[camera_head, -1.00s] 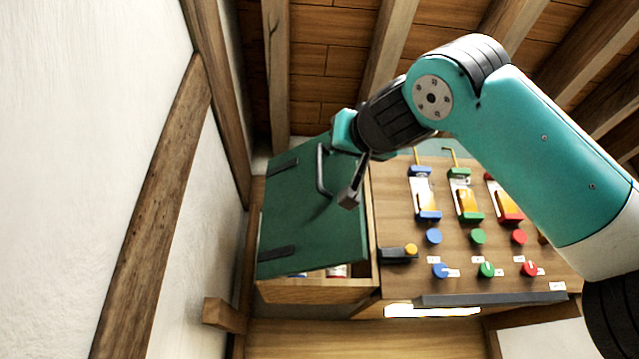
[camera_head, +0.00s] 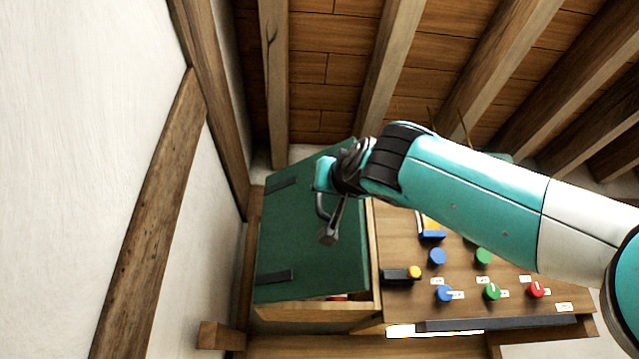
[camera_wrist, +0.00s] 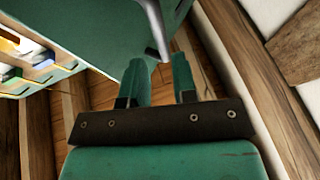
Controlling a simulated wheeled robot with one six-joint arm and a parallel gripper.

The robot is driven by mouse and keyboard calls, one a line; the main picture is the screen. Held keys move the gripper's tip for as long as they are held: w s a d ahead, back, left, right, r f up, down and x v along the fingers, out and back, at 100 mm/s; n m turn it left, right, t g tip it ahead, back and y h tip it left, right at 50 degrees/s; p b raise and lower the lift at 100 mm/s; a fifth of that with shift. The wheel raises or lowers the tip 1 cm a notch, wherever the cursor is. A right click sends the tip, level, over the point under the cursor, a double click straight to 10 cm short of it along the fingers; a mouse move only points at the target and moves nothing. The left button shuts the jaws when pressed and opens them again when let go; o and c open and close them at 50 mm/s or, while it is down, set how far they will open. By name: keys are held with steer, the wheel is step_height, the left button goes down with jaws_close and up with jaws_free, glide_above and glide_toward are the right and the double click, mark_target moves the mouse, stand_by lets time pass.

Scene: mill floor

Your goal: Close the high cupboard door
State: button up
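The dark green cupboard door (camera_head: 300,235) with dark hinge straps is nearly shut; a narrow gap remains along its lower edge. Its grey bar handle (camera_head: 320,208) is on the right part of the door. My gripper (camera_head: 326,212) is at the handle, partly hidden by my wrist. In the wrist view, the handle (camera_wrist: 156,30) runs down to the space between my two green fingertips (camera_wrist: 160,72). The fingers stand apart with a gap between them, and I see no clear grip on the bar. The green door (camera_wrist: 100,35) fills the upper part of that view.
A white wall with timber (camera_head: 150,220) bounds the left. Ceiling beams (camera_head: 385,75) are above.

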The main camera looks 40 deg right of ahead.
steer(key=p+x, duration=0.3)
steer(key=x, duration=0.3)
steer(key=shift+w+d+r, duration=0.15)
steer(key=shift+w+r, duration=0.1)
steer(key=shift+w, duration=0.1)
jaws_close()
